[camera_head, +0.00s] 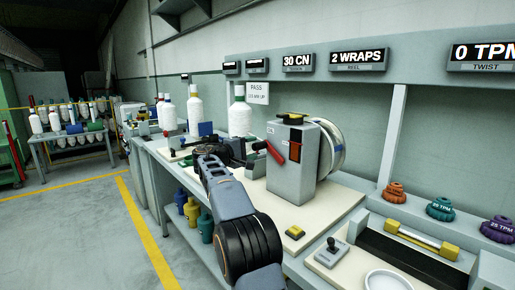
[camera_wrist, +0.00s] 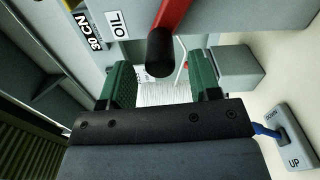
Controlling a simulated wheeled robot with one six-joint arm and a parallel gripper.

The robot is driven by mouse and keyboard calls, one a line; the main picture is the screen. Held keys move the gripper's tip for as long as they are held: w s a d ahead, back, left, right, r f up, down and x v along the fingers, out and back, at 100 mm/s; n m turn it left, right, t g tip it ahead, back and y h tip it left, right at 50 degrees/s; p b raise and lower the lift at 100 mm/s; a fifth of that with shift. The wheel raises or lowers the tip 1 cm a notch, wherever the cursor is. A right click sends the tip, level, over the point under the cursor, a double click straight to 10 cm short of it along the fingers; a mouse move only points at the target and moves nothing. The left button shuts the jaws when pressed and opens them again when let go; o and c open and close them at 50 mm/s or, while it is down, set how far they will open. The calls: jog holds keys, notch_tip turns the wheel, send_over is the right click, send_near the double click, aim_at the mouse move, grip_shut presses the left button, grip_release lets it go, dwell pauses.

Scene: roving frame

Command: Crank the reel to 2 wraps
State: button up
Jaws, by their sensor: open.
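The reel is a grey housing (camera_head: 293,170) with a silver-white drum (camera_head: 334,148) on its right side. Its red crank arm (camera_head: 274,153) tilts down to the right, with a black knob (camera_head: 259,146) at the upper left end. The reel display (camera_head: 359,60) reads 2 WRAPS. My gripper (camera_head: 236,153) is just left of the knob. In the wrist view my gripper (camera_wrist: 158,84) is open, its green-padded jaws apart. There the black knob (camera_wrist: 160,53) shows in the gap near the tips, under the red crank arm (camera_wrist: 174,14).
White yarn cones (camera_head: 195,110) stand behind my arm on the bench. A yellow button (camera_head: 295,232) and a small lever box (camera_head: 332,252) lie in front of the reel. Coloured weights (camera_head: 440,209) sit at the right.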

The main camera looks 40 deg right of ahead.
jog(key=a, duration=1)
jog(key=shift+s, duration=0.45)
notch_tip(320, 180, down, 12)
jog(key=a+n+y+p, duration=0.1)
jog(key=a+n+y, duration=0.1)
jog(key=y, duration=0.3)
jog(key=s+a+f+y+p, duration=0.3)
jog(key=s+a+y+p, duration=0.25)
jog(key=s, duration=0.35)
jog(key=s+a+r+m+y+p, duration=0.1)
jog(key=s+a+r+y+p, duration=0.1)
jog(key=s, duration=0.4)
jog(key=s+a+r+m+y+p, duration=0.1)
jog(key=s+a+r+y+p, duration=0.1)
jog(key=s+a+p, duration=0.3)
jog(key=s+a+r+m+t+y+p, duration=0.1)
jog(key=s+a+r+m+y+p, duration=0.1)
jog(key=s, duration=0.6)
jog(key=a+y+p, duration=0.1)
jog(key=a+p, duration=0.1)
jog(key=p, duration=0.1)
jog(key=shift+s+r, duration=0.3)
jog(key=shift+r, duration=0.05)
jog(key=shift+s+r+t+y+p, duration=0.15)
jog(key=shift+r+t+y+p, duration=0.35)
jog(key=shift+r, duration=1)
